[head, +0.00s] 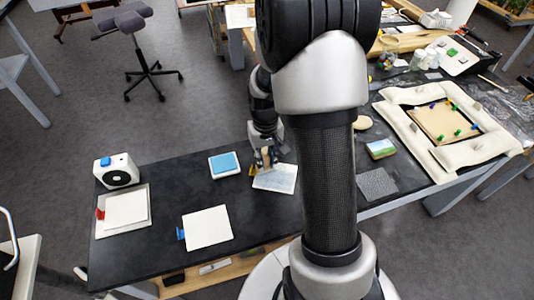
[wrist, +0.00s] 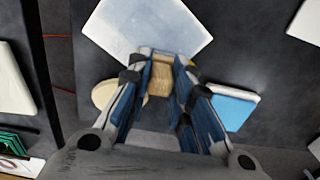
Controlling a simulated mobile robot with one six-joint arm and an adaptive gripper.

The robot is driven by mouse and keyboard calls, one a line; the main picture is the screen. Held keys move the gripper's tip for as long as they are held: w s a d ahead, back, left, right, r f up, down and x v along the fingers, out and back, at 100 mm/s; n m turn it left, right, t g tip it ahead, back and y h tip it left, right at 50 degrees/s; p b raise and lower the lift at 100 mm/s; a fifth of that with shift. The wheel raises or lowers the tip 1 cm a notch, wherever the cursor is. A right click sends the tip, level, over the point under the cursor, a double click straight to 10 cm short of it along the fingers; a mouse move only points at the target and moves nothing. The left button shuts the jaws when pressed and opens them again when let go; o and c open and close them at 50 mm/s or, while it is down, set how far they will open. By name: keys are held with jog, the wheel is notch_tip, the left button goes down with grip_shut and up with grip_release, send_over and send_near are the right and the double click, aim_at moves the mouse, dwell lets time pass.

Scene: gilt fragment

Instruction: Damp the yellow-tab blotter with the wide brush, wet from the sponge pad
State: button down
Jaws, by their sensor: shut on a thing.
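My gripper (head: 265,157) is shut on the wide brush, whose tan wooden part shows between the fingers (wrist: 158,80) in the wrist view. The yellow-tab blotter (head: 278,180) is a pale sheet with mottled blue-grey patches; its small yellow tab shows at its left edge. The brush is at the blotter's far edge, and I cannot tell whether it touches. The blotter also shows at the top of the wrist view (wrist: 150,25). The bristles are not clearly visible. The sponge pad (head: 224,163), blue in a white tray, lies left of my gripper and also shows in the wrist view (wrist: 233,105).
A blue-tab blotter (head: 208,227) and a red-tab blotter (head: 126,208) lie to the left. A white device (head: 117,172) stands at the far left corner. A small picture (head: 381,148), grey mat (head: 377,184) and cushioned frame (head: 405,125) lie right. Black tabletop between them is clear.

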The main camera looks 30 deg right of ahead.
jog(key=shift+s+a+f, duration=0.1)
jog(key=shift+s+a, duration=1.8)
jog(key=shift+a, duration=0.1)
jog(key=shift+w+d+p, duration=0.5)
jog(key=shift+w+d, duration=2.3)
jog(key=shift+d, duration=0.15)
jog(key=shift+s+d, duration=1.15)
jog(key=shift+s, duration=0.15)
jog(key=shift+s+a, duration=2.65)
jog(key=shift+a, duration=0.2)
jog(key=shift+w+d+p, duration=0.4)
jog(key=shift+w+d, duration=2.3)
jog(key=shift+d, duration=0.15)
jog(key=shift+s+a, duration=2.75)
jog(key=shift+a, duration=0.15)
jog(key=shift+s+d, duration=1.3)
jog(key=shift+w+d, duration=1.45)
jog(key=shift+d, duration=0.05)
